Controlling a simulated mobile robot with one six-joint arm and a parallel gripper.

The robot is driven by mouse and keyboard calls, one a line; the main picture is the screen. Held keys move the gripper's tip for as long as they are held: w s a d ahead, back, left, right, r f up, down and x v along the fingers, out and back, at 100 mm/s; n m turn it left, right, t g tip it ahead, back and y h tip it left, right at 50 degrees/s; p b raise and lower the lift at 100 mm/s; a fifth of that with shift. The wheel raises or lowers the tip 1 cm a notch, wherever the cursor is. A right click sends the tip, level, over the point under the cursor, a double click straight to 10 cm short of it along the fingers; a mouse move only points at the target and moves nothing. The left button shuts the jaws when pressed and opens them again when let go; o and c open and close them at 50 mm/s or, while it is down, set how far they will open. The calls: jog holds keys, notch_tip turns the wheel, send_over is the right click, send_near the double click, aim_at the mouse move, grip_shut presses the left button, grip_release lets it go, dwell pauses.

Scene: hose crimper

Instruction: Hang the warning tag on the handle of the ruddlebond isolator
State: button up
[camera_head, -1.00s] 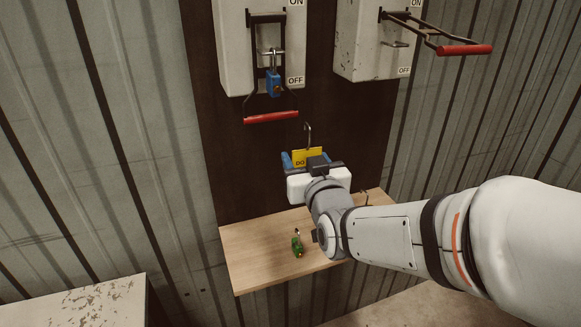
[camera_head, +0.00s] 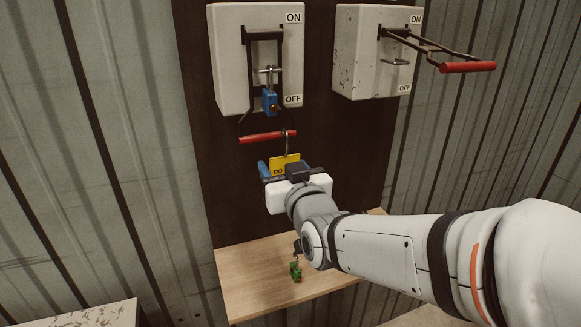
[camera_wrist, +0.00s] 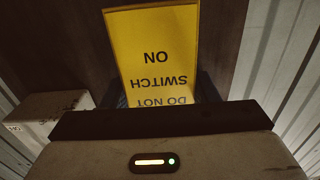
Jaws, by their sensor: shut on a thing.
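My gripper (camera_head: 281,170) is shut on the yellow warning tag (camera_head: 285,163) and holds it upright in front of the dark board. In the wrist view the tag (camera_wrist: 158,50) reads "DO NOT SWITCH ON" upside down. Its metal hook (camera_head: 288,144) sticks up at the right end of the left isolator's red handle bar (camera_head: 267,137); whether they touch, I cannot tell. The left isolator (camera_head: 228,65) has its handle down, with a blue padlock (camera_head: 270,103) on it. The right isolator (camera_head: 355,60) has its handle (camera_head: 467,67) sticking outward. No name shows on either isolator.
A wooden shelf (camera_head: 240,275) lies below the board, with a green padlock (camera_head: 296,271) on it. A worn pale surface (camera_head: 100,315) is at the lower left. The right isolator's handle projects into the room at the upper right.

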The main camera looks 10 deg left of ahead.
jog(key=w+a, duration=0.1)
jog(key=w+a+f, duration=0.1)
jog(key=w, duration=0.1)
jog(key=w+a, duration=0.1)
jog(key=w, duration=0.1)
jog(key=shift+f, duration=0.25)
dwell(0.4)
jog(key=o, duration=1)
jog(key=shift+o, duration=0.2)
